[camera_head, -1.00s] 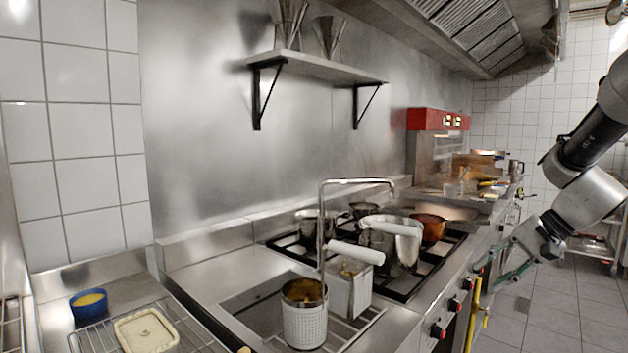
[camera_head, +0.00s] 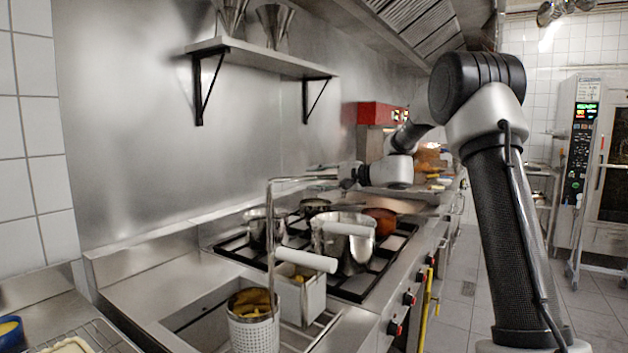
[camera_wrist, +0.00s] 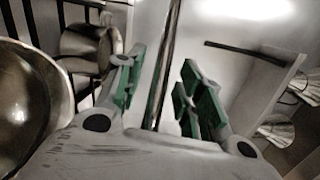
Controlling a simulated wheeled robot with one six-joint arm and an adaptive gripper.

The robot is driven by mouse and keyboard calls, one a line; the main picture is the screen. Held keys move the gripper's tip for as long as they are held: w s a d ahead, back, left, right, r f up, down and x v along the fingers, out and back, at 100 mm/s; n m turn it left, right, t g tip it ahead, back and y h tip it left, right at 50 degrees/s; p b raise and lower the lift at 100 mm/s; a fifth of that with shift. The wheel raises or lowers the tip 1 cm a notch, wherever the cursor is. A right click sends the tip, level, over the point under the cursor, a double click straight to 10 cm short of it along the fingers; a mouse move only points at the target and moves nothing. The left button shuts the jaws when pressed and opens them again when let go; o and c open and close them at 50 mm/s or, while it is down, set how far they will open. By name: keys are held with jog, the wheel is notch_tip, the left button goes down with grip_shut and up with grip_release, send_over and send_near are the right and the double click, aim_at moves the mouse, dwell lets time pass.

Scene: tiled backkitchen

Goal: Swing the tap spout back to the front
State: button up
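The tap is a thin steel pipe (camera_head: 271,235) rising beside the sink. Its spout (camera_head: 300,179) runs to the right in the head view, over the hob side. My gripper (camera_head: 328,169) is at the far end of the spout, small in the head view. In the wrist view my gripper (camera_wrist: 163,62) has its green-padded fingers apart, with a steel pipe (camera_wrist: 169,45), seemingly the spout, running between them. Gaps show between the pipe and both pads, though depth there is hard to judge.
Pots (camera_head: 345,256) stand on the hob (camera_head: 375,280) just below the spout. A perforated container (camera_head: 254,332) and a white-handled fryer basket (camera_head: 300,296) are by the sink. A wall shelf (camera_head: 262,58) with metal funnels hangs above.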

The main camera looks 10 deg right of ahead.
jog(key=shift+w+a+f, duration=0.1)
jog(key=shift+w+a, duration=0.2)
jog(key=shift+a, duration=0.05)
grip_shut()
